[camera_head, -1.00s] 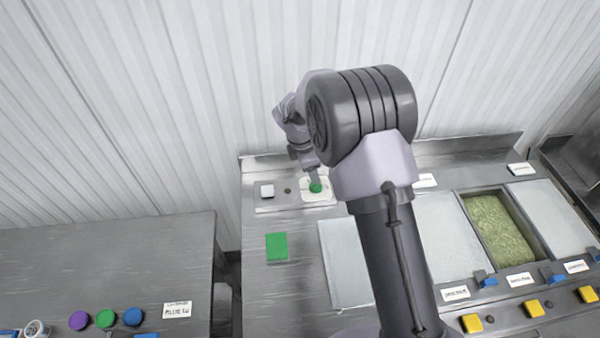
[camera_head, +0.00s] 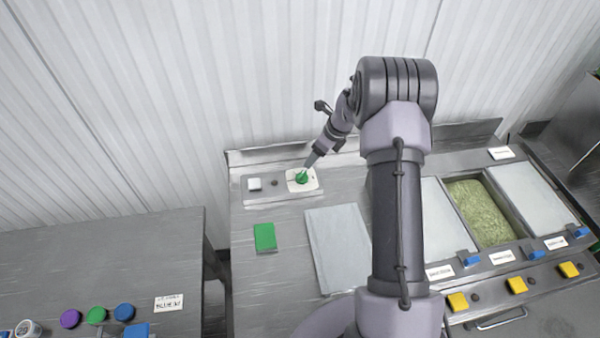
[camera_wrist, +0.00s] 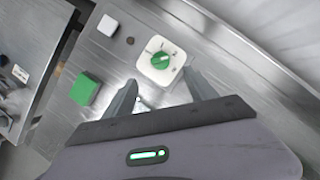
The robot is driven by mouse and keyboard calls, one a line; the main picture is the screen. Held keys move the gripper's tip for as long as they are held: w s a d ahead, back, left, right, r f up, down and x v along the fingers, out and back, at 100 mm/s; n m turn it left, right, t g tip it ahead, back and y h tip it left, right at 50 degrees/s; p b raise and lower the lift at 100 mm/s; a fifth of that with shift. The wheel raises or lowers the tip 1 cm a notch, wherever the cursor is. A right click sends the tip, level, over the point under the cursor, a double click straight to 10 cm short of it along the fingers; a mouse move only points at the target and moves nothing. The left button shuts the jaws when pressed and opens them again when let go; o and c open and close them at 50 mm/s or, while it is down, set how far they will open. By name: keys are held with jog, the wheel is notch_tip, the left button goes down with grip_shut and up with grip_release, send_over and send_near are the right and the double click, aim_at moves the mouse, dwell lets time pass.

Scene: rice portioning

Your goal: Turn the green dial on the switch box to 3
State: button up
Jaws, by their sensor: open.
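The green dial (camera_head: 302,178) sits on a white square plate (camera_head: 314,184) of the switch box (camera_head: 262,196) at the back of the steel counter. In the wrist view the dial (camera_wrist: 160,61) shows a pale pointer line and small marks around it on the plate (camera_wrist: 149,73), too small to read. My gripper (camera_head: 308,165) is close above the dial in the head view. In the wrist view its two fingers (camera_wrist: 160,88) are apart, with nothing between them, and their tips are near the plate's lower edge. I cannot tell whether they touch it.
A white square button (camera_head: 254,184) and a small dark knob (camera_head: 274,183) sit left of the dial. A green block (camera_head: 265,237) lies in front. A rice bin (camera_head: 478,212) is at the right. A wall rises behind the counter.

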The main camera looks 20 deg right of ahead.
aim_at(302, 173)
jog(key=x, duration=1.2)
jog(key=shift+w+a+f+b, duration=0.1)
jog(key=shift+f+b, duration=0.2)
jog(key=shift+f, duration=0.1)
jog(key=shift+c, duration=0.4)
jog(key=c, duration=1.3)
